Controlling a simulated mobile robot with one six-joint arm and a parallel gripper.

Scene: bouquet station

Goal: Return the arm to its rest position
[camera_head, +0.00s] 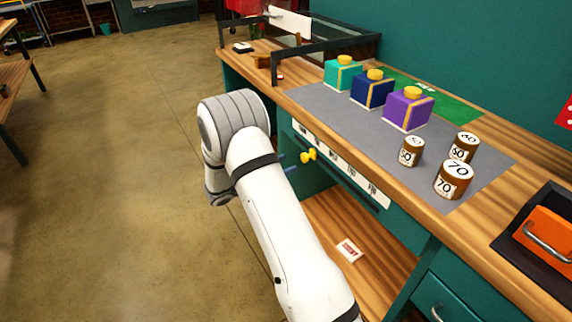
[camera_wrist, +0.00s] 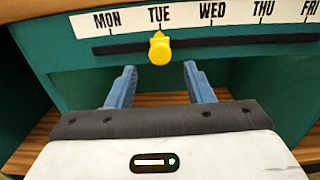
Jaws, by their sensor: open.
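My white arm reaches down over the front of the bench in the head view. My gripper (camera_wrist: 159,70) is open, its two blue fingers apart with nothing between them. Just beyond the fingertips is a yellow slider knob (camera_wrist: 159,48), under the TUE mark of a white weekday strip (camera_wrist: 212,17). The knob also shows in the head view (camera_head: 308,156), close to the fingers; whether they touch it I cannot tell. In the head view most of the gripper is hidden behind my arm.
On the bench's grey mat (camera_head: 335,112) stand teal (camera_head: 343,73), navy (camera_head: 372,90) and purple (camera_head: 408,109) boxes with yellow tops. Brown weights stand nearer (camera_head: 453,180). A shelf (camera_head: 365,255) lies below the strip. The floor (camera_head: 110,160) left of the bench is clear.

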